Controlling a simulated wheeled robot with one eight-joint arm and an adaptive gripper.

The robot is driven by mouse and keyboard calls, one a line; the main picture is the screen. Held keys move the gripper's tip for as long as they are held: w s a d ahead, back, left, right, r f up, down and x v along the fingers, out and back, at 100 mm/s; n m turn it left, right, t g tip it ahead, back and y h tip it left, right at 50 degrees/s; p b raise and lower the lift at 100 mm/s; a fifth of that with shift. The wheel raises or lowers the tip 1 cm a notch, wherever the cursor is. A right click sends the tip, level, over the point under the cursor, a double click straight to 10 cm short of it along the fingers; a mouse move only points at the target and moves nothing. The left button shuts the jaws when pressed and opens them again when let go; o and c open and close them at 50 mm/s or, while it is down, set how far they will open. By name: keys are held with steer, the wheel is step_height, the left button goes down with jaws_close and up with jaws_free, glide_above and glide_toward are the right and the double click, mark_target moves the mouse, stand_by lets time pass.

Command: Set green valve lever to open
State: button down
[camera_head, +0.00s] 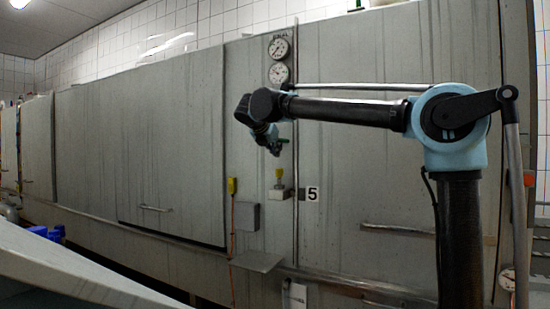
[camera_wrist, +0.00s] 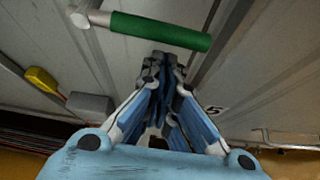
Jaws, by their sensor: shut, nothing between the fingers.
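The green valve lever (camera_wrist: 160,31) lies across the top of the wrist view, nearly level and tilted slightly down to the right. Its grey metal stem (camera_wrist: 90,16) is at its left end. In the head view the green lever (camera_head: 283,141) shows small beside my gripper, against the grey panel wall. My gripper (camera_wrist: 163,62) is shut and empty, its fingertips just below the lever's middle in the wrist view. I cannot tell whether the fingertips touch it. In the head view my gripper (camera_head: 275,150) hangs at the end of my arm, partly hiding the valve.
Two round gauges (camera_head: 278,61) sit above on the panel. Below are a yellow-topped fitting (camera_head: 279,182), a yellow box (camera_head: 232,186), a grey box (camera_head: 247,215) and a small shelf (camera_head: 257,261).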

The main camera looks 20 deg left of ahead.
steer(key=shift+w+d+r, duration=0.1)
steer(key=shift+r, duration=0.35)
steer(key=shift+d+r, duration=0.1)
steer(key=shift+r, duration=0.55)
steer(key=shift+f, duration=0.1)
